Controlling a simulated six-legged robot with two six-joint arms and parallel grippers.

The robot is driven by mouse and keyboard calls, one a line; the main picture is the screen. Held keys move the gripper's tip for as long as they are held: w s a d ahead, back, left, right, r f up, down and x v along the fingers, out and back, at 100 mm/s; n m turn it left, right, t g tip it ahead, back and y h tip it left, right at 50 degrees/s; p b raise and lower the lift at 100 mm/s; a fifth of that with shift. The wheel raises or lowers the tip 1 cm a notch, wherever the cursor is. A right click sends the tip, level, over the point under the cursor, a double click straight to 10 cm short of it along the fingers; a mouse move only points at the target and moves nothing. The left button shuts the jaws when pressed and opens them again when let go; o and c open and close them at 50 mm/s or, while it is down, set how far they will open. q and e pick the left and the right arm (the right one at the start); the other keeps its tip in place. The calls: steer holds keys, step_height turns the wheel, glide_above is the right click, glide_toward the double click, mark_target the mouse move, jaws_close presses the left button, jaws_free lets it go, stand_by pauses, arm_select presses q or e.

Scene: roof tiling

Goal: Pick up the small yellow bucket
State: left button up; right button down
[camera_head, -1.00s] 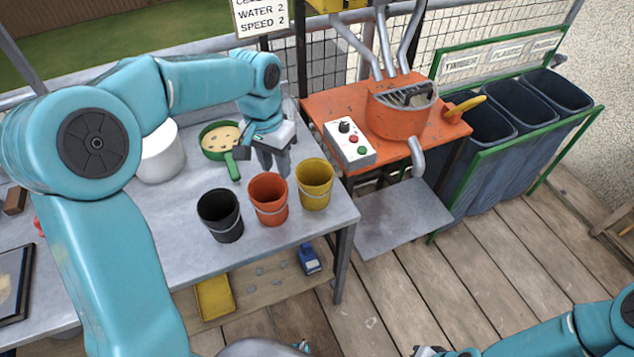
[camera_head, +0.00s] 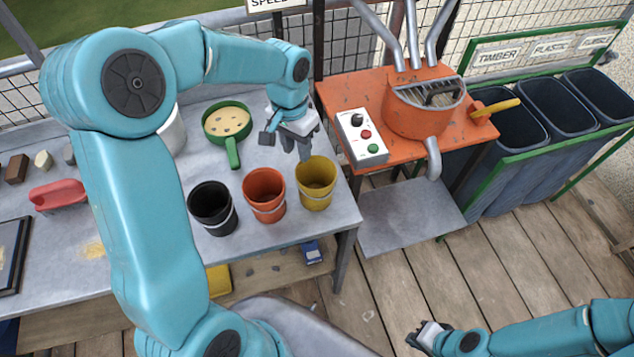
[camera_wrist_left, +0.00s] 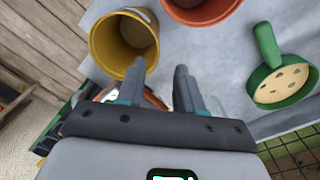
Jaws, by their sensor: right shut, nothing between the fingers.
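The yellow bucket (camera_head: 316,190) stands upright at the right end of the grey table's bucket row. My left gripper (camera_head: 304,151) is just behind its rim, pointing down. In the left wrist view the yellow bucket (camera_wrist_left: 108,47) is at upper left, and the open left gripper (camera_wrist_left: 160,70) has empty space between its fingers. One finger overlaps the bucket's rim in that view; I cannot tell whether they touch. My right gripper (camera_head: 428,334) is shut and empty, low over the floor, away from the table.
An orange bucket (camera_head: 265,199) stands close left of the yellow one, then a black bucket (camera_head: 212,214). A green sieve (camera_head: 228,126) lies behind them. An orange mixer (camera_head: 420,112) with a control box (camera_head: 360,138) is to the right. The table's right edge is near the yellow bucket.

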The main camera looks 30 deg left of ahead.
mark_target(302, 173)
arm_select(q)
steer(key=f, duration=0.6)
steer(key=d+f+p, duration=0.1)
steer(key=f, duration=0.2)
steer(key=shift+w+f, duration=0.15)
steer(key=shift+f, duration=0.1)
steer(key=shift+r, duration=0.1)
jaws_close()
